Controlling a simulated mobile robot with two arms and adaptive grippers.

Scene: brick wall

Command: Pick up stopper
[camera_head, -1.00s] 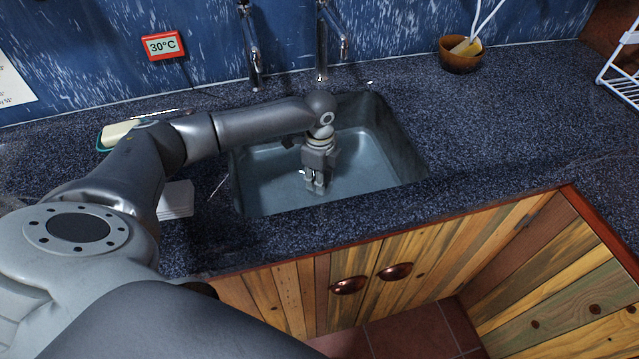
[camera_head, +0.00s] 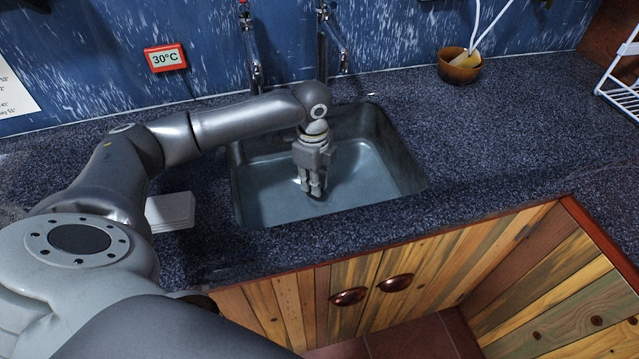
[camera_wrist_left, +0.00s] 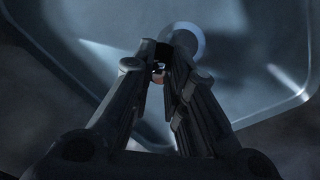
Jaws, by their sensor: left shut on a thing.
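My left gripper (camera_head: 314,191) points down into the sink (camera_head: 395,165), with its fingertips low over the basin floor. In the left wrist view its fingers (camera_wrist_left: 160,70) converge and are shut on a small dark thing with a shiny, reddish spot, which I take to be the stopper (camera_wrist_left: 157,76). The fingers hide most of it. A pale round ring, probably the drain (camera_wrist_left: 194,42), shows just beyond the fingertips. In the head view the stopper cannot be made out clearly. My right gripper is not in view.
Two taps (camera_head: 252,50) (camera_head: 323,45) rise behind the sink. A brown bowl (camera_head: 460,68) and a white rack (camera_head: 622,85) stand at the right. A white stack (camera_head: 170,212) lies left of the sink. The counter right of the sink is clear.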

